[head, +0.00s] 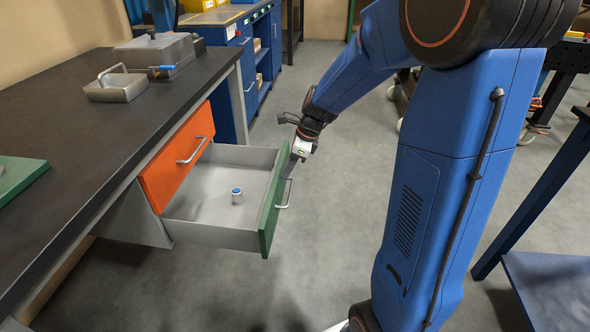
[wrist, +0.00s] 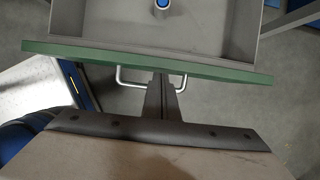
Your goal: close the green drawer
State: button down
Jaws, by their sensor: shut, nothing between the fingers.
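The green drawer (head: 271,207) is pulled out from under the dark workbench, its green front facing right in the head view. Its grey tray is open on top and holds a small cylinder with a blue top (head: 237,196). My gripper (head: 293,165) is at the outer side of the green front, by the silver handle (head: 284,193). In the wrist view the shut fingers (wrist: 162,80) point at the green front (wrist: 150,62), between the two ends of the handle (wrist: 130,82). Whether the fingertips touch the front, I cannot tell.
The workbench top (head: 100,135) carries a metal tray (head: 116,88), a grey box (head: 155,52) and a green board (head: 18,175). Blue cabinets (head: 230,100) stand behind.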

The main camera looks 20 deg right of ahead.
jog(key=shift+a, duration=0.15)
jog(key=w+a, duration=0.5)
jog(key=a, duration=0.4)
jog(key=w+a, duration=0.6)
jog(key=a, duration=0.3)
jog(key=shift+a, duration=0.4)
